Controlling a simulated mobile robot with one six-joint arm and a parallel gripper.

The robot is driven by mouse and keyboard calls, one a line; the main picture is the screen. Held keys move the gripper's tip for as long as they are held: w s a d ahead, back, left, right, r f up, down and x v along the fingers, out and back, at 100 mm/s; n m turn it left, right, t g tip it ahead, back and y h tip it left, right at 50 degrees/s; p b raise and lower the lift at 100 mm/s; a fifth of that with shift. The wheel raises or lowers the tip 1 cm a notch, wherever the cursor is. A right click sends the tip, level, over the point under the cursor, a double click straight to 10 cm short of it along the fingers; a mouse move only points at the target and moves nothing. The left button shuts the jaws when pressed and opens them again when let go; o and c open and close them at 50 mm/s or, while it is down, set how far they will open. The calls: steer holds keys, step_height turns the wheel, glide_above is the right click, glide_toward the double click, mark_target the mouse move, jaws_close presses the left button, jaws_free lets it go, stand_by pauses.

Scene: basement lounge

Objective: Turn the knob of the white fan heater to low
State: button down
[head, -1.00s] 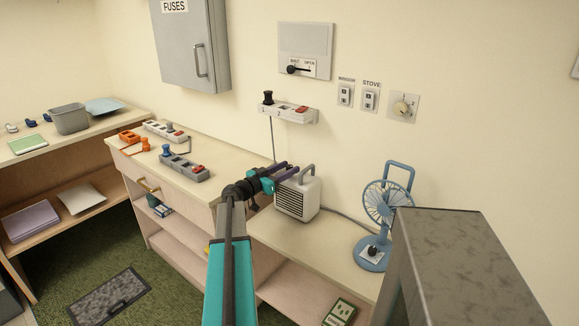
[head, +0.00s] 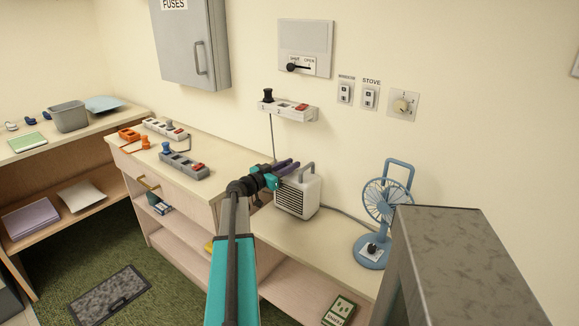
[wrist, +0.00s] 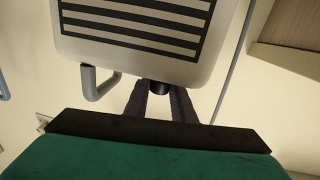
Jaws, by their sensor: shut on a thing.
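The white fan heater (head: 299,198) stands on the lower bench, its dark slatted grille facing out and a grey handle on top. In the wrist view the heater (wrist: 211,55) appears upside down, with its handle (wrist: 90,85) at the left. Its black knob (wrist: 159,87) sticks out of the top face beside the handle. My gripper (head: 289,165) reaches over the top of the heater. In the wrist view its dark fingers (wrist: 160,100) are shut on the knob, one on each side. The knob's marks and pointer cannot be seen, so its setting is not readable.
A blue fan (head: 385,208) stands to the right on the same bench. A grey metal box (head: 460,255) rises at the front right. Power strips (head: 184,165) lie on the higher counter at the left. A wall strip (head: 288,109) hangs above the heater.

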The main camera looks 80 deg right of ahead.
steer(key=shift+s+f+b, duration=0.1)
steer(key=shift+f+b, duration=0.1)
steer(key=shift+b, duration=0.75)
steer(key=n+t+h+b, duration=0.1)
steer(key=t+b, duration=0.1)
steer(key=b, duration=0.2)
steer(key=n+t+h+b, duration=0.1)
steer(key=n+t+b, duration=0.1)
steer(key=t+b, duration=0.1)
steer(key=shift+h+b, duration=0.3)
steer(key=shift+b, duration=0.3)
steer(key=shift+n+b, duration=0.3)
steer(key=shift+n, duration=0.1)
steer(key=shift+n+t+h+b, duration=0.3)
steer(key=shift+n+t+b, duration=0.25)
steer(key=shift+t, duration=0.45)
steer(key=shift+r, duration=0.1)
steer(key=shift+t, duration=0.3)
steer(key=c, duration=1.5)
jaws_free()
steer(key=shift+r, duration=0.1)
steer(key=shift+a, duration=0.1)
